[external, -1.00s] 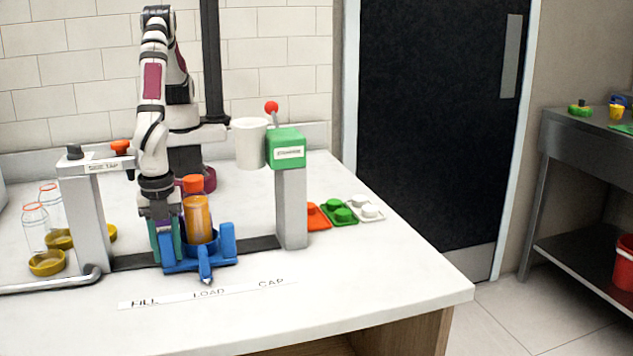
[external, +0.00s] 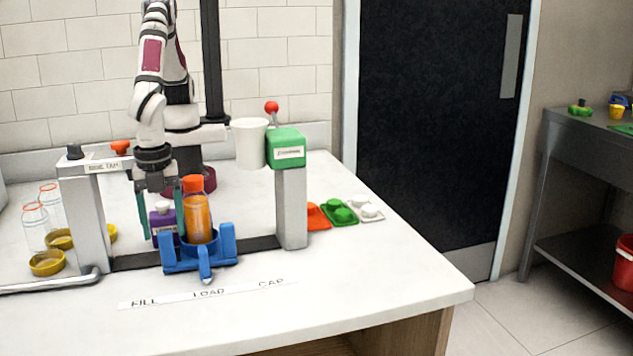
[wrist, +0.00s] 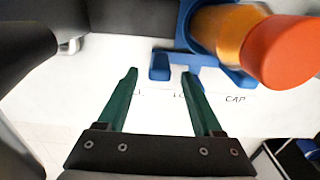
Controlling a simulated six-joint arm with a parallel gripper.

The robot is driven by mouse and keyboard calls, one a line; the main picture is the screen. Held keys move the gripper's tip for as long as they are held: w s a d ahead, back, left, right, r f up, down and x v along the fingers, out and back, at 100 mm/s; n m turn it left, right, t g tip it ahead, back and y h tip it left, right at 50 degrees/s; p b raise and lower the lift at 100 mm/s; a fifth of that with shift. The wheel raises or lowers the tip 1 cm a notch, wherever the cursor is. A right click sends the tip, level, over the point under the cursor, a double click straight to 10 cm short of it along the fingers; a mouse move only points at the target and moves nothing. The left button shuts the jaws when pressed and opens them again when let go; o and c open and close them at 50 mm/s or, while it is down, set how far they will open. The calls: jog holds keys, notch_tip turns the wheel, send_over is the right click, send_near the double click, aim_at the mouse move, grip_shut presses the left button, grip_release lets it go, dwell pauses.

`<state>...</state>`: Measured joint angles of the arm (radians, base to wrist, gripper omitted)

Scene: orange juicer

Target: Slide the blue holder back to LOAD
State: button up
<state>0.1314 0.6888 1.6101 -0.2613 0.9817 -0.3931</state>
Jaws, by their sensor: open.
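The blue holder (external: 217,254) sits on the dark rail, its pointer at the LOAD mark on the label strip (external: 208,292). A filled orange bottle (external: 197,219) with an orange cap stands upright in it. My gripper (external: 162,238) is open, with nothing between its green fingers, just left of the holder and bottle. In the wrist view, my gripper (wrist: 160,72) has its fingers spread below the blue holder (wrist: 183,28). The orange cap (wrist: 285,50) is at the upper right there. I cannot tell whether a finger touches the holder.
The fill post (external: 88,215) stands left and the green-topped capping press (external: 290,200) right of the holder. A purple object (external: 162,220) is behind my fingers. The front counter is clear.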

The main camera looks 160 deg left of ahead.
notch_tip(320, 180, up, 10)
jog(key=shift+r, duration=0.2)
jog(key=s+a+r+m+y, duration=0.1)
jog(key=s+a+r, duration=0.2)
jog(key=s, duration=0.5)
jog(key=s+a+r+m, duration=0.2)
jog(key=s+a+r, duration=0.1)
jog(key=s, duration=0.4)
jog(key=s+a+f+m, duration=0.1)
jog(key=s, duration=0.7)
jog(key=s+a+f+m, duration=0.1)
jog(key=s+a+f, duration=0.1)
jog(key=s, duration=0.6)
jog(key=shift+a+m+y, duration=0.15)
jog(key=shift+m+y, duration=0.15)
jog(key=shift+y, duration=0.1)
